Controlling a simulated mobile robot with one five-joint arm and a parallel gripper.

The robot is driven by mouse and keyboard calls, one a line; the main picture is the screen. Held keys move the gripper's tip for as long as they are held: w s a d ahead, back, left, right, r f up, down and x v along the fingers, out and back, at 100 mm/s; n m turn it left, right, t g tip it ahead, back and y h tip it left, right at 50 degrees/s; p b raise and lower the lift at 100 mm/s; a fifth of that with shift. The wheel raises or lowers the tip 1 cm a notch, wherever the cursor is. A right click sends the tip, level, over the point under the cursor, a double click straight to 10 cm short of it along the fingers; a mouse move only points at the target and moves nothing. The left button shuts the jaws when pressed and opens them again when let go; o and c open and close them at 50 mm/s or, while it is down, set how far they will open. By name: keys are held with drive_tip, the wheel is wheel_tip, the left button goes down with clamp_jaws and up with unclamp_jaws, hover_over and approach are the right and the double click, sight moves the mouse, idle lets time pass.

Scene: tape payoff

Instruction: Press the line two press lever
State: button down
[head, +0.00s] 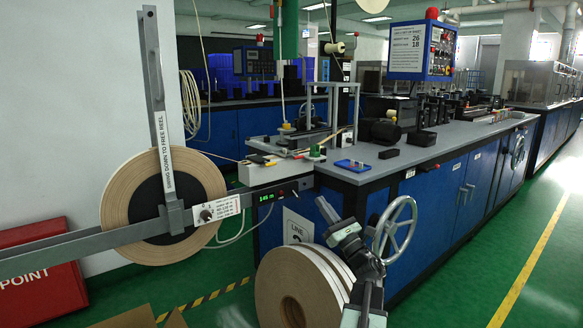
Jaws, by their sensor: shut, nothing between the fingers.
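A tall grey lever (157,75) stands upright at the left, in front of a large tape reel (135,200). Its white label reads "SWING DOWN TO FREE REEL". Its lower end meets a long grey bar (80,248) crossing the reel. A "LINE" sign (298,226) is on the bench front, its number partly hidden. No part is plainly marked as a press lever. My gripper (326,208) is low right of centre, shut and empty, pointing up and left. It is well to the right of the grey lever and apart from it.
Thick tape rolls (290,285) stand just left of my arm. A handwheel (395,230) is close at its right. The bench top (400,152) holds a blue tray (352,166) and machine parts. Green floor is clear at right.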

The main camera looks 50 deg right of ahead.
drive_tip(key=shift+w, duration=0.2)
drive_tip(key=s+r+p+x, duration=0.1)
drive_tip(key=r+p+x, duration=0.1)
drive_tip(key=p+x, duration=0.7)
drive_tip(key=x, duration=0.3)
drive_tip(key=shift+r+p, duration=0.3)
drive_tip(key=shift+r, duration=0.15)
drive_tip(key=shift+a, duration=0.1)
